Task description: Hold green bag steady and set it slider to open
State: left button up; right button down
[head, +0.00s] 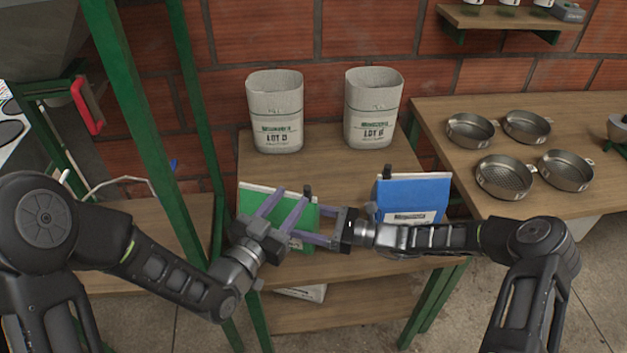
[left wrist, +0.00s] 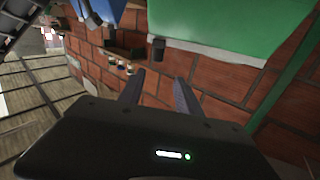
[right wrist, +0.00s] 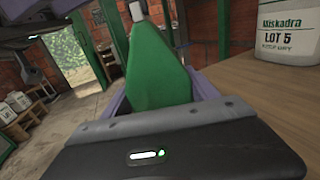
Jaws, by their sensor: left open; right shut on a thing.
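The green bag (head: 253,207) stands on the wooden table with a pale strip along its top edge. Its black slider (head: 307,191) sits at the right end of that strip; the slider also shows in the left wrist view (left wrist: 158,48). My left gripper (head: 291,195) is open, its fingers apart in front of the bag and pointing toward the top edge near the slider, with nothing between them. My right gripper (head: 297,222) comes from the right and is shut on the bag's right side, which shows between its fingers in the right wrist view (right wrist: 157,70). The fingers partly hide the bag's front.
A blue bag (head: 410,192) with a black slider stands to the right. Two pale sacks, a left one (head: 275,112) and a right one (head: 372,108), stand behind. Several metal pans are on the right table (head: 440,112). A green post (head: 140,110) rises near my left arm.

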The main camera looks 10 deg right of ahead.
aim_at(309, 186)
pick_arm(q)
jog(key=shift+s+a+f+n, duration=0.2)
jog(key=shift+s+f+n, duration=0.3)
jog(key=shift+s+f, duration=0.55)
jog(key=x, duration=1.2)
jog(key=shift+c, duration=0.6)
grip_shut()
